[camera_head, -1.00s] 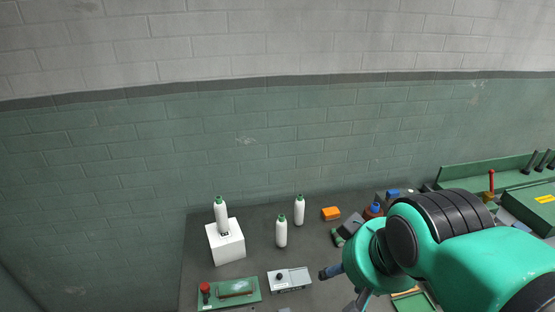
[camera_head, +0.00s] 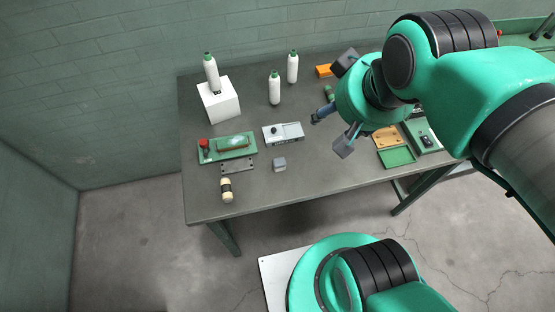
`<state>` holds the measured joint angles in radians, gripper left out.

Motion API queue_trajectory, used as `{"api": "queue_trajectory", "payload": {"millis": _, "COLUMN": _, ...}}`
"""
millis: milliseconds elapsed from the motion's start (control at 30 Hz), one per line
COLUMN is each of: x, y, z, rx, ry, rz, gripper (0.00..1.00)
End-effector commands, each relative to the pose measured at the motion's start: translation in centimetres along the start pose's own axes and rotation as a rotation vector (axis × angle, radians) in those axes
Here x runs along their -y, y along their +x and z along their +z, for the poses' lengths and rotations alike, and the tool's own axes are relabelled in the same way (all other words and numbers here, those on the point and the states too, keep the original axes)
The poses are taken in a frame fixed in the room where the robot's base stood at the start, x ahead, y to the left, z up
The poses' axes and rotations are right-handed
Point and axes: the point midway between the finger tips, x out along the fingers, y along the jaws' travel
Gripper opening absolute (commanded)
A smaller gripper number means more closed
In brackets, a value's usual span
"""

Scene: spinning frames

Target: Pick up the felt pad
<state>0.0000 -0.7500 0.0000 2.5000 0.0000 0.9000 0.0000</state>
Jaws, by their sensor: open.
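I cannot tell for certain which thing is the felt pad. A small grey block (camera_head: 280,164) lies on the table (camera_head: 300,185) near its front edge. My gripper (camera_head: 338,105) is open above the table, right of the grey box with a black knob (camera_head: 283,133). Its fingers are spread wide and nothing shows between them. My arm hides part of the table's right side.
A white block (camera_head: 219,101) bears a white bottle (camera_head: 211,72). Two more bottles (camera_head: 274,88) stand beside it. A green board with a red knob (camera_head: 227,147), a dark bar (camera_head: 237,167) and a cream roller (camera_head: 227,190) are at the left. The front middle is clear.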

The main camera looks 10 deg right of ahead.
Motion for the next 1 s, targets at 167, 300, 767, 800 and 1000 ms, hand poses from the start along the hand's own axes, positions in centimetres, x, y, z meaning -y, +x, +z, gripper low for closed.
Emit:
{"api": "queue_trajectory", "payload": {"millis": 167, "x": 0.0, "y": 0.0, "z": 0.0, "rx": 0.000, "ry": 0.000, "rz": 0.000, "gripper": 0.56}}
{"api": "queue_trajectory", "payload": {"millis": 300, "x": 0.0, "y": 0.0, "z": 0.0, "rx": 0.000, "ry": 0.000, "rz": 0.000, "gripper": 0.56}}
{"api": "queue_trajectory", "payload": {"millis": 767, "x": 0.1, "y": 0.2, "z": -0.2, "rx": 0.006, "ry": 0.000, "rz": -0.001, "gripper": 0.56}}
{"api": "queue_trajectory", "payload": {"millis": 800, "x": 0.1, "y": 0.4, "z": -0.3, "rx": 0.010, "ry": 0.000, "rz": -0.002, "gripper": 0.56}}
{"api": "queue_trajectory", "payload": {"millis": 1000, "x": 0.7, "y": 2.4, "z": -1.3, "rx": 0.056, "ry": 0.000, "rz": -0.010, "gripper": 0.56}}
